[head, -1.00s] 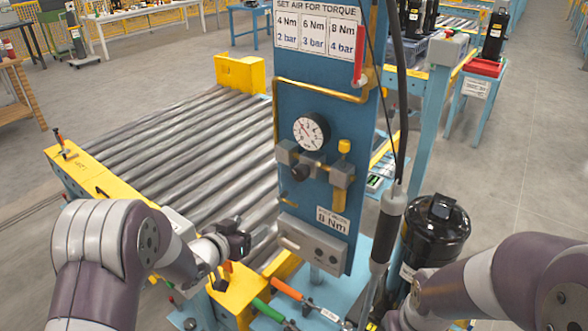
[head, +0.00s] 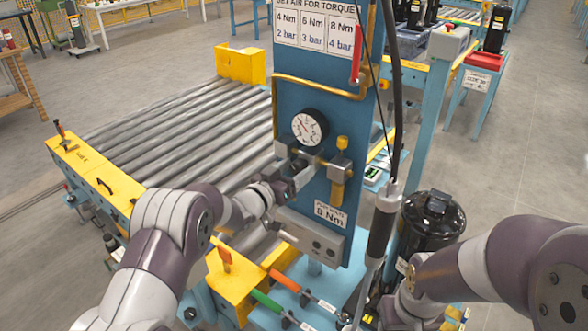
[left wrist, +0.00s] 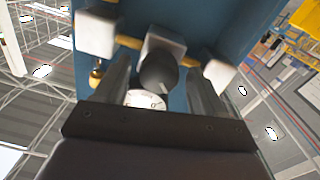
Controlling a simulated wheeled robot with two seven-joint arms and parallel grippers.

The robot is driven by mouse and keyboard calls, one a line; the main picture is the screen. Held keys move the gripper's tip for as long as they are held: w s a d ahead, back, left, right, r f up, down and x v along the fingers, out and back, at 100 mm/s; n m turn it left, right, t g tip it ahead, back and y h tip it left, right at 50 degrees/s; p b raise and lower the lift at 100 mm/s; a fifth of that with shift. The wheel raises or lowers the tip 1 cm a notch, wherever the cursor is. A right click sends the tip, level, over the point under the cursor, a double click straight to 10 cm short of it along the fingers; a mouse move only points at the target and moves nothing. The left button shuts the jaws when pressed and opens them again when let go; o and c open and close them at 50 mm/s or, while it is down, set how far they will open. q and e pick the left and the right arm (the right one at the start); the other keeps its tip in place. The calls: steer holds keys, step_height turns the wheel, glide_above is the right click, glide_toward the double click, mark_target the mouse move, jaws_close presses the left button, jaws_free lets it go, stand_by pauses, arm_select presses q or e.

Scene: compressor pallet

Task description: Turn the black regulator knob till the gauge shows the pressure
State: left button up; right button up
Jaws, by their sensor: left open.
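The black regulator knob (left wrist: 158,72) shows in the left wrist view, below a pale metal block. My left gripper (left wrist: 157,65) is open, with one finger on each side of the knob and visible gaps. In the head view the left gripper (head: 296,177) is at the blue panel (head: 340,100) and hides the knob. The round white gauge (head: 310,127) is just above it, and part of its dial (left wrist: 145,99) shows between the fingers. I cannot read its value. A card (head: 330,217) on the panel reads 8 Nm. My right gripper is not seen.
A chart (head: 315,25) at the panel's top pairs 8 Nm with 4 bar. A brass fitting (head: 341,143) is right of the gripper. A hanging tool (head: 382,225) and black compressor (head: 433,230) stand to the right. Rollers (head: 180,130) lie behind left.

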arm_select(q)
steer(key=c, duration=1.1)
steer(key=shift+o, duration=0.2)
steer(key=shift+f+m+b, duration=0.2)
steer(key=shift+m+b, duration=0.7)
steer(key=shift+b, duration=0.3)
steer(key=m+b, duration=1.1)
steer(key=b, duration=0.1)
steer(key=shift+d, duration=0.1)
steer(key=m+b, duration=0.3)
steer(key=shift+s+y, duration=0.1)
steer(key=shift+y, duration=0.2)
steer(key=shift+r+m+b, duration=0.1)
steer(key=shift+m+b, duration=0.4)
steer(key=shift+m, duration=0.3)
steer(key=o, duration=1.1)
steer(key=shift+r, duration=0.1)
steer(key=shift+c, duration=0.2)
